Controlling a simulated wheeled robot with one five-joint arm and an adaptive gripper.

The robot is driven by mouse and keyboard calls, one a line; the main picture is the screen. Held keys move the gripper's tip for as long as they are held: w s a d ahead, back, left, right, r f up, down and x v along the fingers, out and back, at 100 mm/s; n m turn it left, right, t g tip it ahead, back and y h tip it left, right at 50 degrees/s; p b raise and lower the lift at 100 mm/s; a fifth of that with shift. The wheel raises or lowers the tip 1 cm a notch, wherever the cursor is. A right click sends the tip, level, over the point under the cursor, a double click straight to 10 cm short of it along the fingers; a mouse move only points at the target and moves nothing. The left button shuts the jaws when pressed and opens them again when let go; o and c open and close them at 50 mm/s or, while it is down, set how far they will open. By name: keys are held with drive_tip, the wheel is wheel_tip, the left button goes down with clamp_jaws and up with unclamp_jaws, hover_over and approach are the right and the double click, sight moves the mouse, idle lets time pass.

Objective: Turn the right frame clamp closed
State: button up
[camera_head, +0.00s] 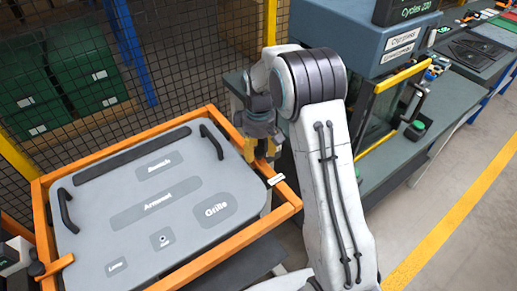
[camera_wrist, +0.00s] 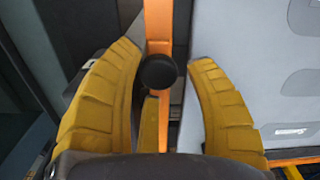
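The orange frame (camera_head: 165,113) surrounds a grey panel (camera_head: 128,243) with black handles. My gripper (camera_head: 264,152) points down at the frame's right side, partly hidden by my arm. In the wrist view, my gripper (camera_wrist: 164,92) has its two yellow fingers spread wide. Between them is a round black knob (camera_wrist: 158,71), apparently the right frame clamp's, in front of the orange frame bar (camera_wrist: 158,25). A short yellow-orange piece (camera_wrist: 149,124) shows below the knob. Gaps show on both sides of the knob, so the fingers do not visibly grip it. The clamp's turn angle is unclear.
Another orange clamp-like part (camera_head: 52,266) is at the frame's lower left. A black mesh fence (camera_head: 185,60) stands behind, with green crates (camera_head: 80,65) beyond it. A grey workbench machine (camera_head: 345,35) stands close right of my arm. Open floor (camera_head: 480,240) lies farther right.

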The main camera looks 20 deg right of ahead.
clamp_jaws()
drive_tip(key=shift+n, duration=0.6)
idle(0.3)
drive_tip(key=n+b, duration=0.1)
drive_tip(key=n, duration=0.2)
drive_tip(key=shift+a+n, duration=0.1)
drive_tip(key=shift+n, duration=0.2)
drive_tip(key=shift+s+n+b, duration=0.1)
drive_tip(key=shift+n+b, duration=0.4)
drive_tip(key=shift+n, duration=1.5)
drive_tip(key=shift+o, duration=1.2)
unclamp_jaws()
drive_tip(key=shift+a, duration=0.15)
